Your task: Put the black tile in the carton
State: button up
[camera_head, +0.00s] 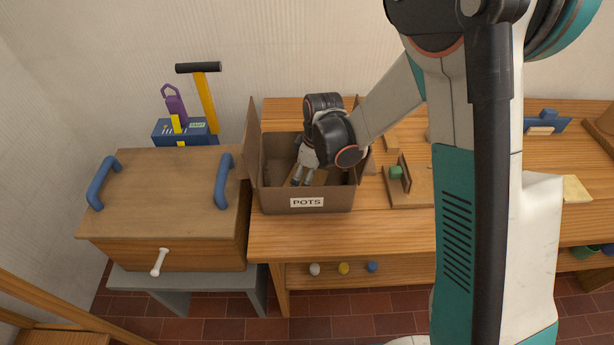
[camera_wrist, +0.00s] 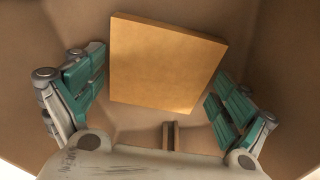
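The carton (camera_head: 305,203), a brown open box labelled "POTS", stands on the wooden bench with its flaps up. My gripper (camera_head: 303,176) reaches down inside it. In the wrist view my gripper (camera_wrist: 160,98) has its two teal fingers spread wide apart. A square orange-tan tile (camera_wrist: 168,62) shows between and beyond the fingertips, inside the carton; I cannot tell whether it touches a finger. It is partly visible beside the fingers in the head view (camera_head: 320,178). I see no tile that is clearly black. My arm hides part of the bench.
The carton walls closely surround my gripper.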

aim_at(313, 183)
jog(key=shift+r, duration=0.1)
dwell(0.3)
notch_tip(313, 183, up, 12)
jog(key=d+p, duration=0.1)
jog(key=p, duration=0.3)
jog(key=shift+s+d, duration=0.3)
jog(key=shift+s, duration=0.1)
